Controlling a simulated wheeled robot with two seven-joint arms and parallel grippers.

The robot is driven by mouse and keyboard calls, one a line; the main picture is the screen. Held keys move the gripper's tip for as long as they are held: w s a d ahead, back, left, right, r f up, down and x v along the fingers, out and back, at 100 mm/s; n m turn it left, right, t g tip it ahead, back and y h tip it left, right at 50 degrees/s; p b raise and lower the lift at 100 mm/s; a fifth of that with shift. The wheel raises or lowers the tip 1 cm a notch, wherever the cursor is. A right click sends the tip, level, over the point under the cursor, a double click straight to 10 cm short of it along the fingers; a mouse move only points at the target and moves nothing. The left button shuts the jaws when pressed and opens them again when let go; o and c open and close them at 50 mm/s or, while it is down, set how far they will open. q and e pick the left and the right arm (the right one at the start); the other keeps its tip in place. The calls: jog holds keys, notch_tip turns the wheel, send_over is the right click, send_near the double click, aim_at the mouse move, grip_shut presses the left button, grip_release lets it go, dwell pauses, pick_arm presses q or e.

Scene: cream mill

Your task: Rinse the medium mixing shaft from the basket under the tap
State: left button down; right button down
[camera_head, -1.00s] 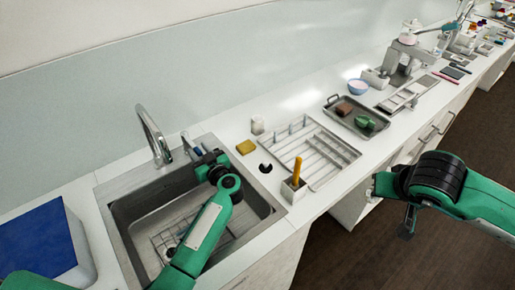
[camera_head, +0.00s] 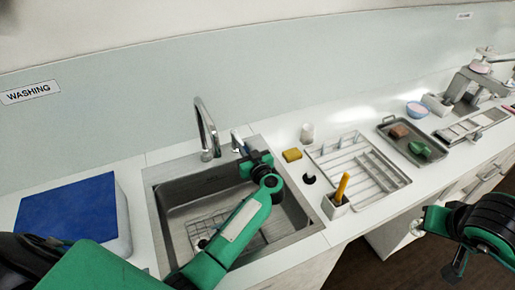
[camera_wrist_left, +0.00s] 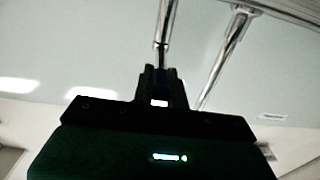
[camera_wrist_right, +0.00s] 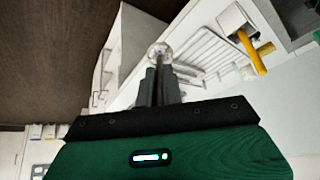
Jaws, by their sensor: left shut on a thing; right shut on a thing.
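The metal tap (camera_head: 207,130) stands at the back of the sink (camera_head: 150,212). My left gripper (camera_head: 246,155) is just right of it and shut on a slim shiny metal rod (camera_head: 237,140). The rod (camera_wrist_left: 166,22) also shows between the jaws in the left wrist view, beside the tap (camera_wrist_left: 226,50). I cannot tell if it is the mixing shaft or a tap part. No water is visible. A wire basket (camera_head: 193,232) lies in the sink, partly behind my left arm. My right gripper (camera_wrist_right: 160,75) is shut on a small pale shiny thing (camera_wrist_right: 158,50), which I cannot identify.
A blue-topped box (camera_head: 70,205) stands left of the sink. Open floor lies in front of the counter.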

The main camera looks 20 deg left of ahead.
pick_arm(q)
jog(key=shift+w+d+n+g+y, duration=0.3)
jog(key=shift+n+g+y, duration=0.15)
jog(key=shift+g, duration=0.15)
jog(key=shift+w+d+n+g+y, duration=0.2)
jog(key=shift+w+n+g+y, duration=0.2)
jog(key=shift+g, duration=0.2)
jog(key=shift+s, duration=0.1)
jog(key=c, duration=1.4)
grip_release()
